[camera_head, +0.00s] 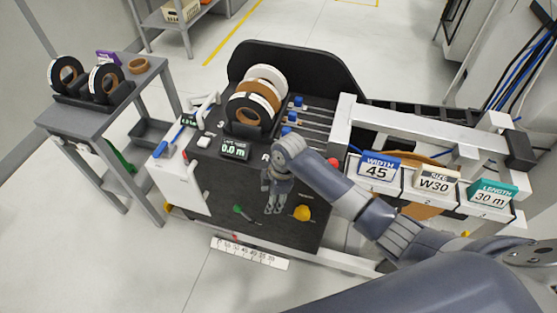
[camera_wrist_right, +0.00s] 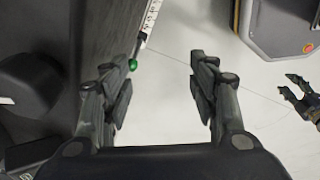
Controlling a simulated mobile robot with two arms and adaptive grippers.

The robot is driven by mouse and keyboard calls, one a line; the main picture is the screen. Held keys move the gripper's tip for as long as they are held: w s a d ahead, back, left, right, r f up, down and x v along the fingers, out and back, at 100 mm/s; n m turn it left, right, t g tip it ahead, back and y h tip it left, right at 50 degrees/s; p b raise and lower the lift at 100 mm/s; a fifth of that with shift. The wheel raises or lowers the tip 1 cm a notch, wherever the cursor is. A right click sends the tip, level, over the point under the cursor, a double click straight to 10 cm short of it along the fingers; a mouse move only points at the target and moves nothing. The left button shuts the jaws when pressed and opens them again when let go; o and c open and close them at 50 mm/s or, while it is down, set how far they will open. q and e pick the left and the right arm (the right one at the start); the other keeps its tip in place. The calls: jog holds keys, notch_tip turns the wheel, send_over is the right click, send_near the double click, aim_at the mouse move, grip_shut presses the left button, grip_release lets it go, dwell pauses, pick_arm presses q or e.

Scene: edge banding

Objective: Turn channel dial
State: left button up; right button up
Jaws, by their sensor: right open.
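No dial marked as the channel dial can be made out for certain. A yellow knob (camera_head: 303,213) sits on the dark front panel (camera_head: 225,190) of the banding machine, and a green-tipped lever (camera_head: 238,209) is left of it. My right gripper (camera_head: 273,208) hangs over the panel between them, pointing down. In the right wrist view its fingers (camera_wrist_right: 163,80) are wide apart with nothing between them. The lever's green tip (camera_wrist_right: 133,64) shows near the left finger there. My left gripper (camera_wrist_right: 290,87) shows at that view's right edge, fingers apart and empty.
A display reading 0.0 m (camera_head: 234,149) and tape rolls (camera_head: 262,92) are above the panel. Cards reading 45 (camera_head: 378,170), W30 (camera_head: 433,183) and 30 m (camera_head: 490,195) stand at right. A grey cart (camera_head: 90,120) is at left. A ruler (camera_head: 250,253) runs along the front.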

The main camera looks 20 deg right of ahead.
jog(key=w+d+r+n+g+h, duration=0.15)
jog(key=w+r+n, duration=0.25)
jog(key=r, duration=0.4)
jog(key=w+d+r+n, duration=0.3)
jog(key=w+r+n, duration=0.1)
jog(key=r, duration=0.4)
notch_tip(320, 180, down, 9)
jog(key=shift+s+d+f+p, duration=0.15)
jog(key=shift+p, duration=0.55)
jog(key=c, duration=1.1)
